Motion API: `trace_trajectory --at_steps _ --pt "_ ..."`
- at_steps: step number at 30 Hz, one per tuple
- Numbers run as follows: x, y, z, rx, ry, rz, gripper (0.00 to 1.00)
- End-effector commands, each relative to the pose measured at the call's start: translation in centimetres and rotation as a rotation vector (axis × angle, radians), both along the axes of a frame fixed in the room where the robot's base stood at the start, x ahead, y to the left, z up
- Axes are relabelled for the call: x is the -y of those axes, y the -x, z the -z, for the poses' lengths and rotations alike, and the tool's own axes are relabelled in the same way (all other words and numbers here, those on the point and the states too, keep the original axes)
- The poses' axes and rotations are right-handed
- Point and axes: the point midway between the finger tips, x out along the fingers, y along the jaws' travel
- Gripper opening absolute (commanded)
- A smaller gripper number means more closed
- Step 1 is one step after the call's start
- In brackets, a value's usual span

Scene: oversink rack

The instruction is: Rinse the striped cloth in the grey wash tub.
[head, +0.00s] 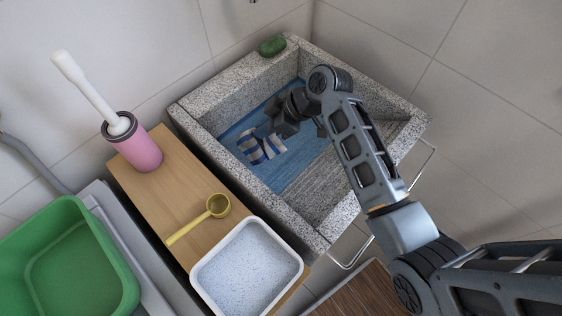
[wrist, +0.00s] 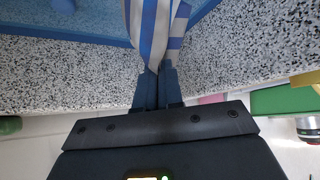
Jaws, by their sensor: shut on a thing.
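The grey wash tub (head: 190,128) is a speckled stone basin with blue water (head: 236,128) in its lower part and a ribbed sloping slab on the right. My gripper (head: 272,132) reaches down inside the tub and is shut on the striped cloth (head: 262,150), blue and white with some beige. In the wrist view, the fingers (wrist: 157,80) pinch the gathered cloth (wrist: 152,25), which hangs away from them. The cloth shows against the blue water; I cannot tell how much of it is under the surface.
A green soap (head: 272,46) lies on the tub's back rim. Left of the tub, a wooden board (head: 165,195) carries a pink brush holder (head: 140,152), a yellow scoop (head: 215,207) and a white tray (head: 295,262). A green basin (head: 75,215) stands at far left. Metal rails flank the tub's right side.

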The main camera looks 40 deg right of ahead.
Motion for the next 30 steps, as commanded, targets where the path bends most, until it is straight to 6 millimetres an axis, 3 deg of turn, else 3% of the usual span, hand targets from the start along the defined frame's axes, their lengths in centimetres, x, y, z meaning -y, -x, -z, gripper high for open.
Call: trace_trajectory --at_steps 30 --pt "0.0 0.0 8.7 -0.001 0.0 -0.001 0.0"
